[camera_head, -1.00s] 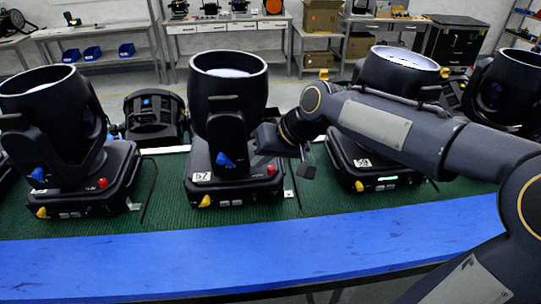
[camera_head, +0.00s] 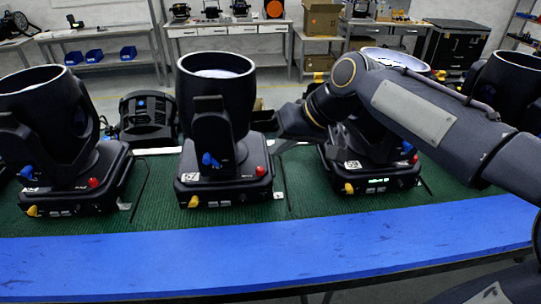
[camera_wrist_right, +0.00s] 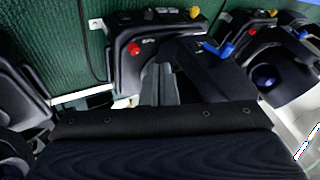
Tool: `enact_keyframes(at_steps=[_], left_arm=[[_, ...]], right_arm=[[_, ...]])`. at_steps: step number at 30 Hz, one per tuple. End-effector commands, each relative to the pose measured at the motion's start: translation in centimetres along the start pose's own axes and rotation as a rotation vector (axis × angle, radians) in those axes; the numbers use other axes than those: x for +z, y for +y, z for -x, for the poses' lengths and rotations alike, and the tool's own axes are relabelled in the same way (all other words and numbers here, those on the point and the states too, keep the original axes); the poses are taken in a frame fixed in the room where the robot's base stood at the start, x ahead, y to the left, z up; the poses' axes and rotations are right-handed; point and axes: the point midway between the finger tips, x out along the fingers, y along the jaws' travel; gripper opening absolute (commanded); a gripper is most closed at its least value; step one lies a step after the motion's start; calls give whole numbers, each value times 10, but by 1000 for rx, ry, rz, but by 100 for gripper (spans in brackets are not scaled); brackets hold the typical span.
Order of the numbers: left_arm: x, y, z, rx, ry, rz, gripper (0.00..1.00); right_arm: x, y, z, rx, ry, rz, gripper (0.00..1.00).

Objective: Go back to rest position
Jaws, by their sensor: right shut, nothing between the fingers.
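My right arm comes in from the right in the head view. My right gripper (camera_head: 283,143) is shut and empty, just right of the middle par can (camera_head: 216,95). It looks close to that can, but I cannot tell the gap. A left par can (camera_head: 45,115) stands on the green bench, and a right par can (camera_head: 370,145) is partly hidden behind my arm. In the right wrist view, a par can base (camera_wrist_right: 150,55) with red and yellow knobs shows beyond a dark surface filling the bottom. My left gripper is not in view.
The green bench top (camera_head: 270,215) has a blue front edge (camera_head: 260,262) that is clear. Another can (camera_head: 500,85) stands at the far right, and a dark fixture (camera_head: 148,118) lies behind the row. Shelves and tables line the back wall.

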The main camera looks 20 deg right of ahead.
Motion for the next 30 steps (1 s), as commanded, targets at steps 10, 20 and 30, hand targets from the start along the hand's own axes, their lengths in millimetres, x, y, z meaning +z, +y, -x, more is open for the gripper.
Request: enact_keyframes(at_steps=[10,20,30], left_arm=[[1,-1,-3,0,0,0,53],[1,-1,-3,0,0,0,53],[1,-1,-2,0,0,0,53]], right_arm=[[2,-2,37,0,1,0,0],[61,9,31,47,5,-16,0],[217,41,-17,99,27,-69,0]])
